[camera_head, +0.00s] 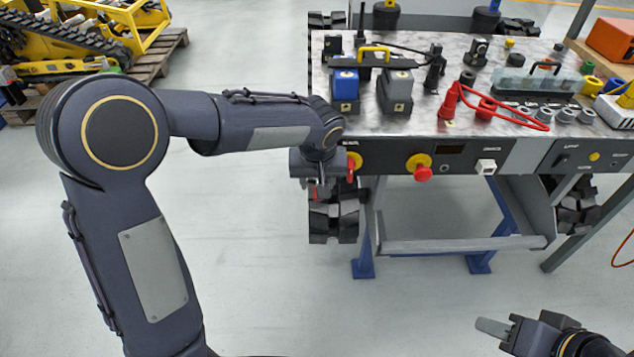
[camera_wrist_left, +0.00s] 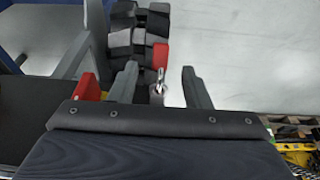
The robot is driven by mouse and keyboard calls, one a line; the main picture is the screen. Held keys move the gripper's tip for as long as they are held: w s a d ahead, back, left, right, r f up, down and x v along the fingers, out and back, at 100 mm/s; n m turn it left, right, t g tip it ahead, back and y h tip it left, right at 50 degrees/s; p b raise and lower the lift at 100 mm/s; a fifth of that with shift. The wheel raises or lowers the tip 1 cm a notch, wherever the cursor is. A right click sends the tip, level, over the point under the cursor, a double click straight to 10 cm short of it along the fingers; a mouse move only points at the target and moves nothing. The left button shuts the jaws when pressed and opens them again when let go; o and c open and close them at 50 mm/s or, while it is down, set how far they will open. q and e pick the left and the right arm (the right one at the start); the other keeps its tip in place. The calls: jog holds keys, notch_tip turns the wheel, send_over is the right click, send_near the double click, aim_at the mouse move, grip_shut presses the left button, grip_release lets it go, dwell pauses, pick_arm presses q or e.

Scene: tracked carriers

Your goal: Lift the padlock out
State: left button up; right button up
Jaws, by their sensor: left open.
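The padlock has a red body (camera_wrist_left: 161,55) and a shiny metal shackle (camera_wrist_left: 158,84). In the left wrist view it shows between the two fingers of my left gripper (camera_wrist_left: 159,72), with a gap on each side. The gripper is open and does not hold it. In the head view my left gripper (camera_head: 319,180) is at the left end of the bench front, and a small red part of the padlock (camera_head: 316,190) shows below it. What the shackle passes through is hidden. My right gripper (camera_head: 500,328) is at the lower right, away from the bench; its jaw gap is unclear.
A red handle (camera_wrist_left: 87,86) is just left of the fingers in the wrist view. The bench front (camera_head: 455,155) carries a red button (camera_head: 423,173) on a yellow base. The bench top holds blue and grey blocks and a red cable. The floor before the bench is clear.

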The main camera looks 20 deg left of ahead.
pick_arm(q)
jog(key=b+x, duration=0.1)
jog(key=x, duration=0.5)
jog(key=shift+s+r, duration=0.1)
jog(key=shift+c, duration=0.2)
grip_shut()
